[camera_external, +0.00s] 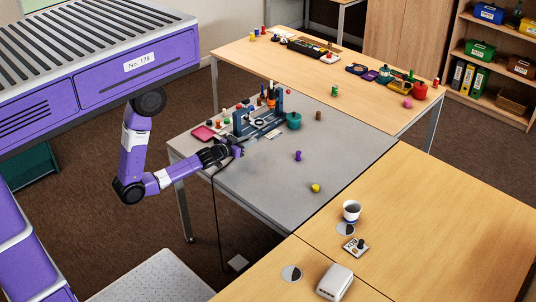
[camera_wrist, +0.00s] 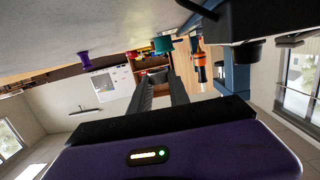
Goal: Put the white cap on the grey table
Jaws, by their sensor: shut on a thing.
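My gripper (camera_external: 237,149) is at the left edge of the grey table (camera_external: 262,178), close to the blue stand. In the wrist view, its two dark fingers (camera_wrist: 159,76) reach forward with a gap between them. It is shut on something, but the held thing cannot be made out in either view. I cannot pick out the white cap with certainty. The grey table's surface also shows in the wrist view (camera_wrist: 60,32), along the upper left.
A purple piece (camera_external: 298,156) and a yellow piece (camera_external: 315,188) stand apart. The table's middle and right are mostly clear.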

